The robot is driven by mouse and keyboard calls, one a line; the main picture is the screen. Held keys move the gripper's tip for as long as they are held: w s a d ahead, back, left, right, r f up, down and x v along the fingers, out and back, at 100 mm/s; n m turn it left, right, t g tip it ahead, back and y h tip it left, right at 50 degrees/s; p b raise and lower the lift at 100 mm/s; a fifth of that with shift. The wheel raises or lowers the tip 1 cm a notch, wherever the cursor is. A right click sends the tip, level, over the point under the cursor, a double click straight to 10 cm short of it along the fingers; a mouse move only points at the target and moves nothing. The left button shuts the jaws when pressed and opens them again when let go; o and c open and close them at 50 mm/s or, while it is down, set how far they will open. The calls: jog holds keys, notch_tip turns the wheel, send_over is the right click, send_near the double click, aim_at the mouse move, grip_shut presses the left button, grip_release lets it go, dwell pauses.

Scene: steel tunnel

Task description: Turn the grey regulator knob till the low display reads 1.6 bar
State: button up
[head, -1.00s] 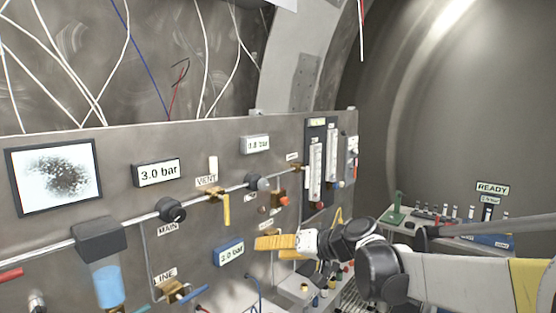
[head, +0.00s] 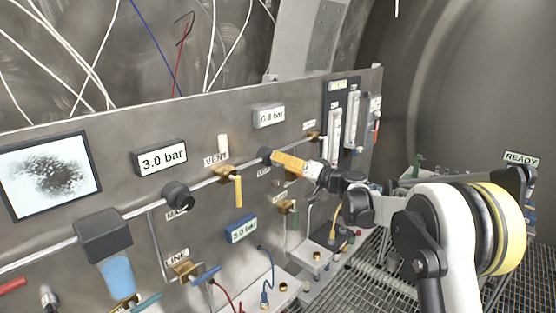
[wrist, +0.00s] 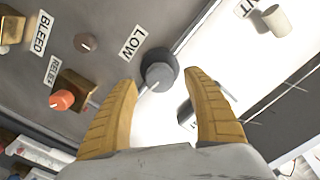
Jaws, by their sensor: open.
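The grey regulator knob (wrist: 158,72) sits on a dark round base beside the LOW label (wrist: 132,43) in the wrist view. In the head view my gripper (head: 276,158) is at the panel by the knob. The pale display (head: 268,116) above the knob seems to read 0.8 bar.
Another display (head: 160,158) and a blue one (head: 241,229) both read about 3.0 bar. The VENT valve (head: 226,174) with its yellow lever is left of my gripper. The RELIEF valve's orange knob (wrist: 62,99) is close to the left finger.

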jog(key=shift+x, duration=1.3)
jog(key=shift+d, duration=0.1)
jog(key=shift+r, duration=0.1)
jog(key=c, duration=1.2)
